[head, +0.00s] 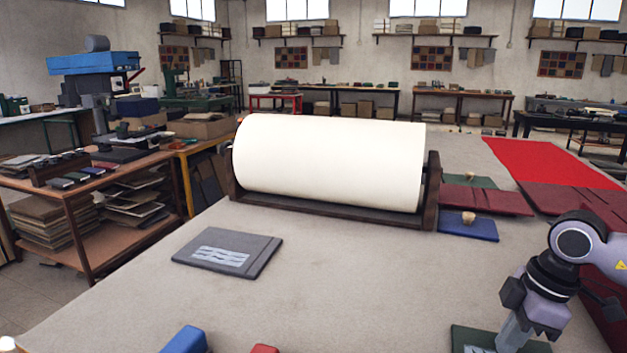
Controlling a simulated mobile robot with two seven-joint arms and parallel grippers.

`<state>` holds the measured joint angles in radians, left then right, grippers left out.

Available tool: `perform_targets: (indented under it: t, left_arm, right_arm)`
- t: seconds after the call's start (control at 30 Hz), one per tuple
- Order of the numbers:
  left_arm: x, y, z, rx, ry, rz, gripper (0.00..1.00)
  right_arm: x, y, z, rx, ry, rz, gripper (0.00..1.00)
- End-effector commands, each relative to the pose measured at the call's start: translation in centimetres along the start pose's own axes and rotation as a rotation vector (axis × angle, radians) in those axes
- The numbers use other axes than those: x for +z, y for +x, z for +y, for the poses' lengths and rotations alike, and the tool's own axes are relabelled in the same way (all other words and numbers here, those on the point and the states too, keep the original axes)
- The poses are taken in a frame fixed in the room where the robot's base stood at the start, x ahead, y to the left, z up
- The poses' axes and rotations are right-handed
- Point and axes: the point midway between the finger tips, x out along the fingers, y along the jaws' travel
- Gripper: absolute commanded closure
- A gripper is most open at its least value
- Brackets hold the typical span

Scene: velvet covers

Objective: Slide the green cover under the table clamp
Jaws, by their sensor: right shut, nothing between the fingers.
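A dark green cover (465,335) lies at the bottom edge of the head view, right of centre. It is partly cut off by the frame and partly hidden by my right gripper, and a pale patch shows on it. My right gripper (513,338) points down over this cover, shut and empty; I cannot tell if it touches it. Another green cover (483,182) lies behind the right end of the roll, partly hidden by a dark red one. I cannot make out the table clamp for sure. My left gripper is not in view.
A big cream roll (330,160) in a dark wooden cradle stands mid-table. A grey cover (235,240) lies left, a blue cover (467,228) right of the cradle. Red cloth (550,163) lies at right. Blue (185,340) and red pieces (264,349) show at the bottom. The table's middle is clear.

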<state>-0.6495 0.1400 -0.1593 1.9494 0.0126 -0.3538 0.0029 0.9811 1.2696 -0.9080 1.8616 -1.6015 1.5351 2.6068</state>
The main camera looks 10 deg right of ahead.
Motion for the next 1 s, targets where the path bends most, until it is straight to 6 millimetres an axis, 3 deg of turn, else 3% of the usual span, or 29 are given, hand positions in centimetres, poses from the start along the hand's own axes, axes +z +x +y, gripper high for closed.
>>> perform_targets:
  t: [1.0]
  left_arm:
    - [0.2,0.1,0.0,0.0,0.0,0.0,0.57]
  right_arm:
    - [0.1,0.3,-3.0,-0.009,0.0,-0.005,1.0]
